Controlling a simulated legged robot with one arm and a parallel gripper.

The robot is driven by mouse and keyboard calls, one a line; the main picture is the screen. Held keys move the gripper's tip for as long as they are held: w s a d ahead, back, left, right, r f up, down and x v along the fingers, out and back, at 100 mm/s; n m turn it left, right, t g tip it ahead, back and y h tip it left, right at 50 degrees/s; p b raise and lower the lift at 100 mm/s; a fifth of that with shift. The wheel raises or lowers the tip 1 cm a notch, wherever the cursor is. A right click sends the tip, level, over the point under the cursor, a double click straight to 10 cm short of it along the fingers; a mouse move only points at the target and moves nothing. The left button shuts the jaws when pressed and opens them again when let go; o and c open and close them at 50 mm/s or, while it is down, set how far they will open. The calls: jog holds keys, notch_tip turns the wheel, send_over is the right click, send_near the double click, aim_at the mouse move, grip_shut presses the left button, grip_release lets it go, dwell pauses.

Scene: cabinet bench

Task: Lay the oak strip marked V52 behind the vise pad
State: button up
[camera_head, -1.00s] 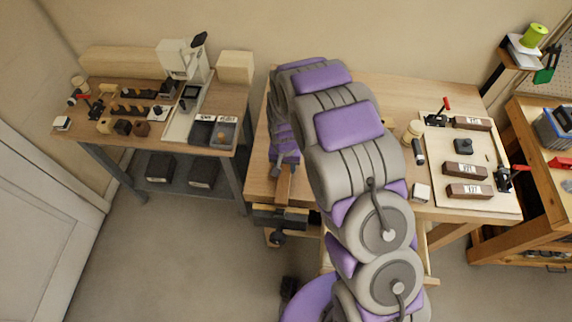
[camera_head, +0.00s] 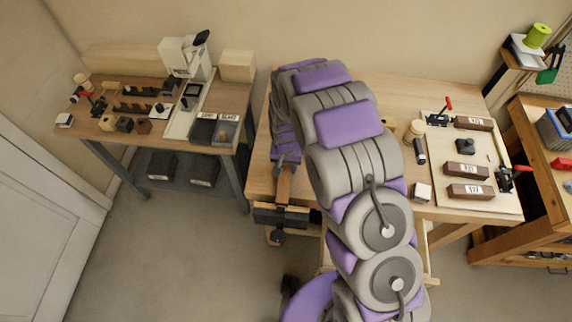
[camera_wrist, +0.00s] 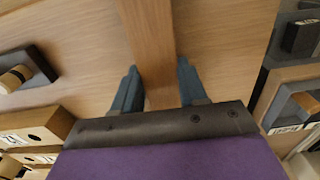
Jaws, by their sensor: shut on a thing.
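My gripper (camera_wrist: 157,80) is shut on a plain wooden strip (camera_wrist: 150,40) in the wrist view, with one blue-grey finger on each side of it. The strip runs away from the fingers past the top of the picture. In the head view the strip (camera_head: 285,185) shows below my gripper (camera_head: 286,164), over the left end of the bench, its near end by the dark vise (camera_head: 281,215) at the front edge. No V52 mark shows on it. I cannot tell whether the strip touches the bench or the vise pad.
A pale board (camera_head: 487,209) at the right holds several dark labelled blocks and red-handled clamps. A white cube (camera_head: 421,192) stands beside it. A left bench (camera_head: 92,134) carries small parts and grey bins (camera_head: 224,131). My arm hides the middle of the bench.

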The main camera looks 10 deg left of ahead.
jog(key=o, duration=1.4)
jog(key=shift+o, duration=0.2)
jog(key=shift+r, duration=0.1)
jog(key=shift+r+p, duration=1)
jog(key=shift+r, duration=2.45)
